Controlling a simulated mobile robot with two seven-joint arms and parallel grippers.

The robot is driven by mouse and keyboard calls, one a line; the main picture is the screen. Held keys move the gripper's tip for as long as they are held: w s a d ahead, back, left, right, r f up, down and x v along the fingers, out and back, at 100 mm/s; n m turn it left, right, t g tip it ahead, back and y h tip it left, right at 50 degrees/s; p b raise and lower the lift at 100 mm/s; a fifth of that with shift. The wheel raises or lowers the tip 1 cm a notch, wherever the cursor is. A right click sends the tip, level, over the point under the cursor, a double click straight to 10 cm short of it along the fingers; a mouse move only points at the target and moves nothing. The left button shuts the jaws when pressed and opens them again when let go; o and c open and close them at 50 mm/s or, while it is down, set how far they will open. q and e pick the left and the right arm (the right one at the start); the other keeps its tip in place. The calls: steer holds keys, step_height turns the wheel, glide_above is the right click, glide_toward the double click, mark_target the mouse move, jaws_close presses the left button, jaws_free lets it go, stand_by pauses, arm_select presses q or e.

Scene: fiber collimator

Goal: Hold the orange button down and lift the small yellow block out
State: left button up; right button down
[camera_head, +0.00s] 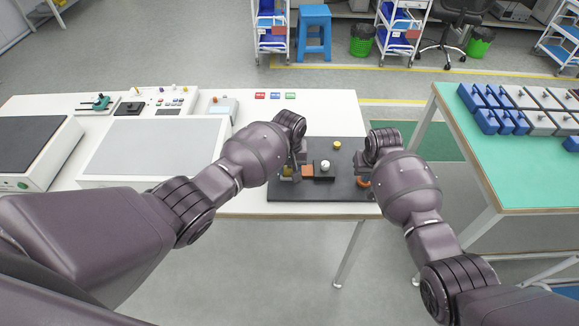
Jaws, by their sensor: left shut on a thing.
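The small yellow block (287,169) shows beside a reddish-brown block (307,171) on the dark board (315,190). My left gripper (294,173) points down at the yellow block and is shut on it; its fingers are small and partly hidden by my wrist. I cannot tell whether the block is clear of its seat. The orange button (363,184) is at the right edge of the board, partly covered by my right gripper (362,176). The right fingers appear to be at or over the button; contact and finger opening are too small to tell.
A black block with a white knob (325,166) stands mid-board between my grippers, with a yellow knob (337,145) behind. Red, blue and green pieces (275,96) lie at the back of the white table. A green-topped table (510,165) with blue and grey boxes is at right.

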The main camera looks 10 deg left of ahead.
mark_target(289, 168)
arm_select(q)
steer(key=shift+r, duration=1.6)
arm_select(e)
steer(key=shift+s+f, duration=0.15)
stand_by(0.5)
arm_select(q)
steer(key=shift+r, duration=2.35)
